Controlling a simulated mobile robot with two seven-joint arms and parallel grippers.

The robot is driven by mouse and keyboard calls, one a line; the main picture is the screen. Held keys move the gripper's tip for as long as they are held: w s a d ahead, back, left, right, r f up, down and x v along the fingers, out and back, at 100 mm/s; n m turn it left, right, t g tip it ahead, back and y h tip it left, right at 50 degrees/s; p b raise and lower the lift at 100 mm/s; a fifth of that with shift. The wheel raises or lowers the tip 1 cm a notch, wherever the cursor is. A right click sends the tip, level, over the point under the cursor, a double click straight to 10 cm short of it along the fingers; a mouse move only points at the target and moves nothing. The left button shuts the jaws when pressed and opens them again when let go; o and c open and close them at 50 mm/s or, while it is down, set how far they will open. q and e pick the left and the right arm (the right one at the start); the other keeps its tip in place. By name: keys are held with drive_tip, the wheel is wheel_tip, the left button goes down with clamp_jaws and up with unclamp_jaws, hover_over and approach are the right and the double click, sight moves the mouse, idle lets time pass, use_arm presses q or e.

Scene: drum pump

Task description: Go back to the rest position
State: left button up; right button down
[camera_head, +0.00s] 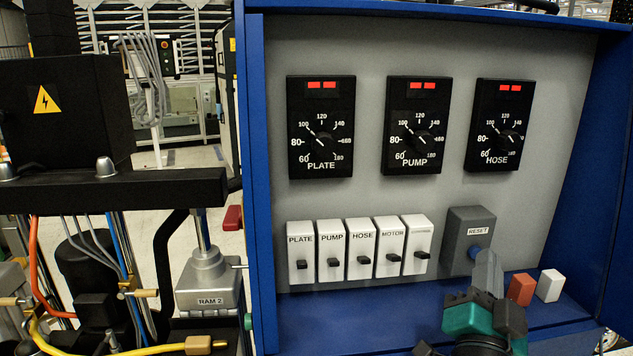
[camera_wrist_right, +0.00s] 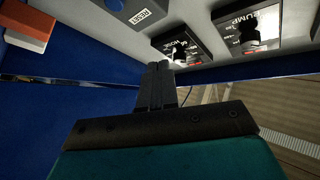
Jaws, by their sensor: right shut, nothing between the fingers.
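My right gripper (camera_head: 489,272) is at the lower right of the head view, in front of the blue control cabinet (camera_head: 253,200). Its grey fingers point up and are shut with nothing between them. Their tips overlap the lower edge of the grey RESET box (camera_head: 470,225) in the picture; whether they touch it, I cannot tell. In the right wrist view the shut fingers (camera_wrist_right: 160,85) point toward the HOSE controller (camera_wrist_right: 178,45), and the RESET box (camera_wrist_right: 125,10) is at the upper left. My left gripper is not in view.
PLATE (camera_head: 321,140), PUMP (camera_head: 412,140) and HOSE dial controllers sit above a row of white switches (camera_head: 331,262). An orange block (camera_head: 521,289) and a white block (camera_head: 550,285) lie on the cabinet floor. Pump machinery with the RAM 2 unit (camera_head: 207,285), hoses and cables stands at left.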

drive_tip(key=s+a+n+t+y, duration=0.2)
drive_tip(key=s+a+n+y, duration=0.1)
drive_tip(key=a+n+y, duration=1.2)
drive_tip(key=s+a+f+n+g+y, duration=0.1)
drive_tip(key=s+f+n+g+y, duration=0.3)
drive_tip(key=f+g, duration=0.4)
drive_tip(key=s+d+f+m+g+h, duration=0.35)
drive_tip(key=s+d+f+g, duration=0.2)
drive_tip(key=s+f, duration=0.3)
drive_tip(key=s+d+f+m+g+h, duration=0.2)
drive_tip(key=s+d+f+g+h, duration=0.4)
drive_tip(key=f, duration=0.3)
drive_tip(key=w+a+f+n+t+y, duration=0.1)
drive_tip(key=w+a+f+t+y, duration=0.1)
drive_tip(key=w+f+t, duration=0.4)
drive_tip(key=shift+w+a+f+t, duration=0.25)
drive_tip(key=shift+a+f+t, duration=0.15)
drive_tip(key=shift+f+t, duration=0.8)
drive_tip(key=shift+f+g+y, duration=0.25)
